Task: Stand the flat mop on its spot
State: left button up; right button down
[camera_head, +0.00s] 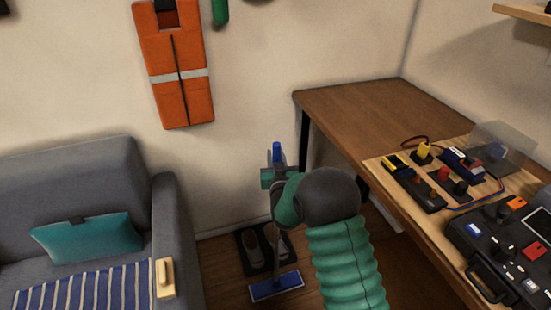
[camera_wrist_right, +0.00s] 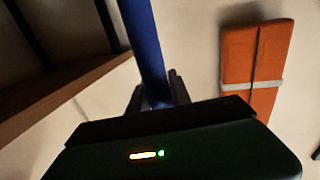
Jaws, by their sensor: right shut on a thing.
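The flat mop has a blue grip at the top of its handle, a grey pole and a flat blue head (camera_head: 276,287) low over or on the wooden floor; I cannot tell if it touches. My right gripper (camera_head: 272,178) is shut on the mop handle just below its top, and the mop is about upright. In the right wrist view the blue handle (camera_wrist_right: 145,45) runs up between the fingers of the right gripper (camera_wrist_right: 158,98). My left gripper is not in view. No marked spot for the mop can be made out.
A dark mat (camera_head: 241,245) with a pair of shoes lies by the wall, behind the mop. A grey sofa (camera_head: 180,235) is at left. A wooden table (camera_head: 375,108) with a wiring board (camera_head: 395,200) and black case (camera_head: 480,262) is at right.

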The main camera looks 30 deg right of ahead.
jog(key=c, duration=1.2)
grip_release()
jog(key=shift+s, duration=0.1)
